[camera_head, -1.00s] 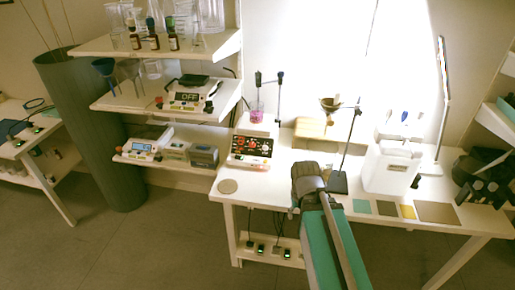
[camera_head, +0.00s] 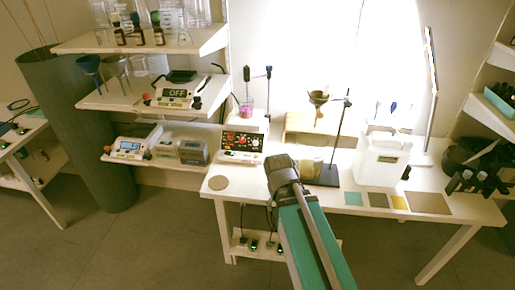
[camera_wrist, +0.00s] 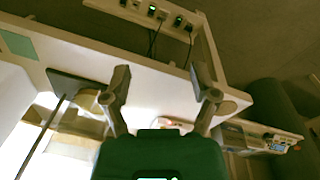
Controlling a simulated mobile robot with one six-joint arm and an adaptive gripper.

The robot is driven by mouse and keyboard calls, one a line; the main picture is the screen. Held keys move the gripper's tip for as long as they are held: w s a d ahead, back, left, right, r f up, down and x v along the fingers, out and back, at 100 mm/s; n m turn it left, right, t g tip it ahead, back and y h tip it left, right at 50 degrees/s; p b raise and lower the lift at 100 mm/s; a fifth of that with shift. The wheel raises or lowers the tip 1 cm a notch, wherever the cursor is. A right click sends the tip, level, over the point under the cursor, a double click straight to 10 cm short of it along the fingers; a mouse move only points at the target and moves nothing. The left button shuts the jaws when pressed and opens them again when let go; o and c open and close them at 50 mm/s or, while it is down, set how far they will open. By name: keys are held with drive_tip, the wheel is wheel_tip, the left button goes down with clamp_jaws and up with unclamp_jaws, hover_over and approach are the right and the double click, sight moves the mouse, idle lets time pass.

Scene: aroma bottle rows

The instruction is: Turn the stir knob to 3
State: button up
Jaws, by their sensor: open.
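A stirrer (camera_head: 242,143) with a dark front panel and red and pale knobs stands at the left part of the bench. A flask of pink liquid (camera_head: 246,108) is above it. The knob labels and settings are too small to read. My gripper (camera_head: 281,170) is over the bench's front edge, right of the stirrer and apart from it. In the wrist view my gripper (camera_wrist: 160,74) has its two fingers spread with nothing between them; the bench's front edge is behind them. Part of the stirrer seems to show, mostly hidden behind the gripper body.
A round pad (camera_head: 218,183) lies left of the stirrer. A stand (camera_head: 338,140) with a funnel is behind my gripper on the right. A white container (camera_head: 383,160) and flat coloured squares (camera_head: 400,202) are further right. Shelves with devices (camera_head: 178,93) are at left.

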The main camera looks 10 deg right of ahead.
sight(255, 145)
drive_tip(key=w+d+f+n+t+h+b, duration=0.35)
drive_tip(key=w+f+n+b, duration=0.25)
drive_tip(key=w+b, duration=0.25)
drive_tip(key=w+a+n+t+h+b, duration=0.1)
drive_tip(key=w+n+t+b, duration=0.1)
drive_tip(key=w+n+b, duration=0.2)
drive_tip(key=w+a+f+n+t+h+b, duration=0.1)
drive_tip(key=w+n+t+b, duration=0.2)
drive_tip(key=w+n, duration=0.3)
drive_tip(key=w+a+n+t+h+b, duration=0.1)
drive_tip(key=w+n+t+b, duration=0.2)
drive_tip(key=w+n+b, duration=0.1)
drive_tip(key=shift+w+f+n+t+h+b, duration=0.25)
drive_tip(key=shift+w+n+h+b, duration=0.25)
drive_tip(key=shift+w, duration=0.45)
drive_tip(key=w+a+n+t+b, duration=0.1)
drive_tip(key=a+n, duration=0.1)
drive_tip(key=n, duration=0.1)
drive_tip(key=w+a+n+t+y+b, duration=0.1)
drive_tip(key=w+a+n+b, duration=0.1)
drive_tip(key=n, duration=0.1)
drive_tip(key=w+a+f+n+t+y+b, duration=0.1)
drive_tip(key=a+n+t+b, duration=0.1)
drive_tip(key=shift+w+n+y, duration=0.25)
drive_tip(key=shift+w+n, duration=0.15)
drive_tip(key=shift+w+a+n, duration=0.2)
drive_tip(key=shift+a+n, duration=0.1)
drive_tip(key=shift+n, duration=0.3)
drive_tip(key=shift+r, duration=0.1)
